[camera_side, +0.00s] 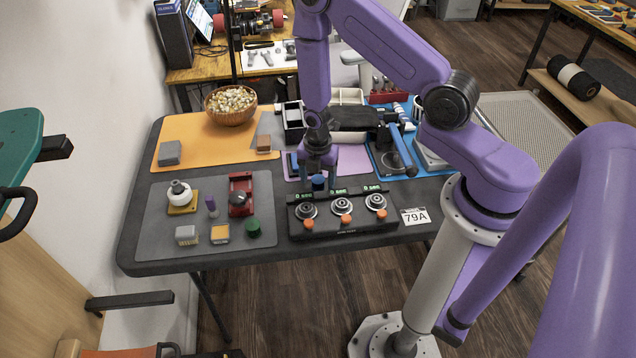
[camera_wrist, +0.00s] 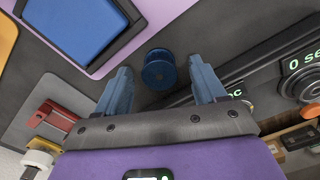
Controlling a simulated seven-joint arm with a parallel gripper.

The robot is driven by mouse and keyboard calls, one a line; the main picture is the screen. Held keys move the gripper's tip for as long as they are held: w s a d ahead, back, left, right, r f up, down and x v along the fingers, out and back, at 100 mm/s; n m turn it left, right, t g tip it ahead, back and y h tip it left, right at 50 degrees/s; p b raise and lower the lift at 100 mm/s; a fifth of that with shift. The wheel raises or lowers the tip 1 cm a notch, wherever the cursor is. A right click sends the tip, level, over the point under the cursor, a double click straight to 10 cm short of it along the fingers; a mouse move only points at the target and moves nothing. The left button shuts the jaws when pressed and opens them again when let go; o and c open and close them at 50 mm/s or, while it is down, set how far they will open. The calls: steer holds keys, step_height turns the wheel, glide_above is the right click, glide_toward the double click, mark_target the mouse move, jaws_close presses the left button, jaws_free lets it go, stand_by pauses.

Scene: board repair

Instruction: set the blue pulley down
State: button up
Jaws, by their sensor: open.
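The blue pulley (camera_wrist: 159,72) is a small flanged spool standing on the dark table top in the wrist view. It also shows in the side view (camera_side: 319,182), just behind the black timer board (camera_side: 343,219). My gripper (camera_wrist: 160,66) is open, with one blue finger on each side of the pulley and a gap to it on both sides. In the side view my gripper (camera_side: 319,174) points down over the pulley. The pulley's underside is hidden.
A grey mat (camera_side: 160,236) at the left holds a red vise (camera_side: 240,195), a green spool (camera_side: 253,228) and small blocks. A lilac mat (camera_side: 354,164) lies behind my gripper. An orange mat (camera_side: 196,126) with a popcorn bowl (camera_side: 232,119) is at the back left.

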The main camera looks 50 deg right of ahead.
steer(key=c, duration=1.3)
steer(key=shift+r, duration=0.75)
steer(key=shift+s+a+r, duration=0.15)
steer(key=shift+s+r, duration=1.75)
steer(key=shift+s, duration=0.45)
steer(key=shift+s+a+r, duration=0.2)
steer(key=shift+s+r, duration=1.75)
steer(key=shift+s, duration=0.35)
steer(key=shift+s+a+r, duration=0.15)
steer(key=shift+s+r, duration=1.75)
steer(key=shift+s, duration=0.45)
